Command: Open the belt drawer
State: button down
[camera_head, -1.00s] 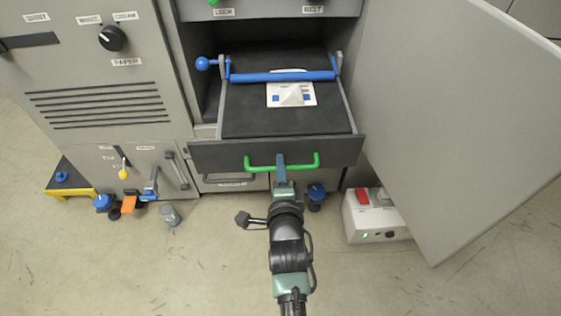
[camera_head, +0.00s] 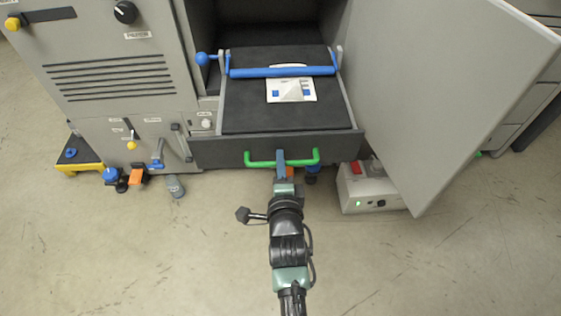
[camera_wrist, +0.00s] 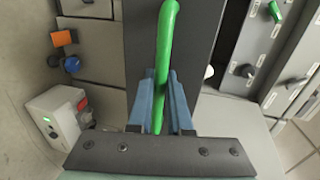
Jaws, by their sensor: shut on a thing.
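The belt drawer (camera_head: 210,152) is a dark grey drawer pulled out of the cabinet, with a dark belt surface on top. A green bar handle (camera_head: 301,161) runs across its front. My gripper (camera_head: 281,158) is shut on the middle of this handle. In the wrist view the green handle (camera_wrist: 167,40) passes between the two blue fingers of my gripper (camera_wrist: 161,100). A blue roller (camera_head: 283,72) with a blue ball knob lies across the drawer, with a white card (camera_head: 291,90) just in front of it.
A grey cabinet door (camera_head: 450,90) stands open on the right. A white box with a red switch (camera_head: 378,190) sits on the floor below it. A yellow step (camera_head: 80,168) and several small coloured parts lie at the lower left. The floor in front is clear.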

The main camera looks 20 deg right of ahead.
jog(key=c, duration=1.1)
grip_release()
jog(key=p+v, duration=0.5)
jog(key=v, duration=0.8)
